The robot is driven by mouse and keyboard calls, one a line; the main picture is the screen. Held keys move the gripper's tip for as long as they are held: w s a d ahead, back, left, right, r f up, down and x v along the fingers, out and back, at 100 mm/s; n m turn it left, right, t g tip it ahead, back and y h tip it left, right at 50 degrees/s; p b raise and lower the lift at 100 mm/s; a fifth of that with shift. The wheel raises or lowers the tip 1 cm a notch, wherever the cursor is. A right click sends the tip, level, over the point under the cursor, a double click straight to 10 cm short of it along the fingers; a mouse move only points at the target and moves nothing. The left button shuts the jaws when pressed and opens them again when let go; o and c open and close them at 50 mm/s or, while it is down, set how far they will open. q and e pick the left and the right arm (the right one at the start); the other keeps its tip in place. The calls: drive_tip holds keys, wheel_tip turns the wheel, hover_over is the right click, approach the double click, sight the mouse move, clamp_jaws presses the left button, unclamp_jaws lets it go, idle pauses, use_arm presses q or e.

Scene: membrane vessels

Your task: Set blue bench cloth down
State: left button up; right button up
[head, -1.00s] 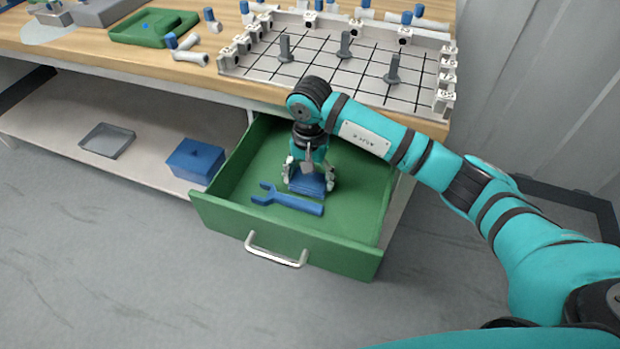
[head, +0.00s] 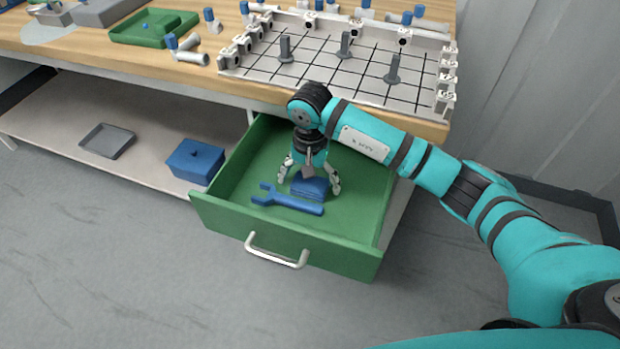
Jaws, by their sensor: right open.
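The blue bench cloth (head: 312,190) is a small folded blue block in the open green drawer (head: 287,233), behind a blue wrench (head: 288,200). My right gripper (head: 309,186) points down into the drawer with its fingers spread open on either side of the cloth. The cloth appears to rest on the drawer floor. The gripper hides part of its upper side. My left gripper is not in view.
The drawer's metal handle (head: 277,250) faces the front. A blue lidded box (head: 195,161) and a grey tray (head: 106,141) are on the low shelf to the left. The workbench above holds a gridded white tray (head: 330,84) and a green tray (head: 152,27).

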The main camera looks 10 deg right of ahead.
sight(310, 182)
wheel_tip(310, 182, up, 5)
drive_tip(key=shift+w+f, duration=0.1)
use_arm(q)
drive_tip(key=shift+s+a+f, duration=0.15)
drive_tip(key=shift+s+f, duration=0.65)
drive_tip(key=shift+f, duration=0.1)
use_arm(e)
wheel_tip(310, 182, up, 7)
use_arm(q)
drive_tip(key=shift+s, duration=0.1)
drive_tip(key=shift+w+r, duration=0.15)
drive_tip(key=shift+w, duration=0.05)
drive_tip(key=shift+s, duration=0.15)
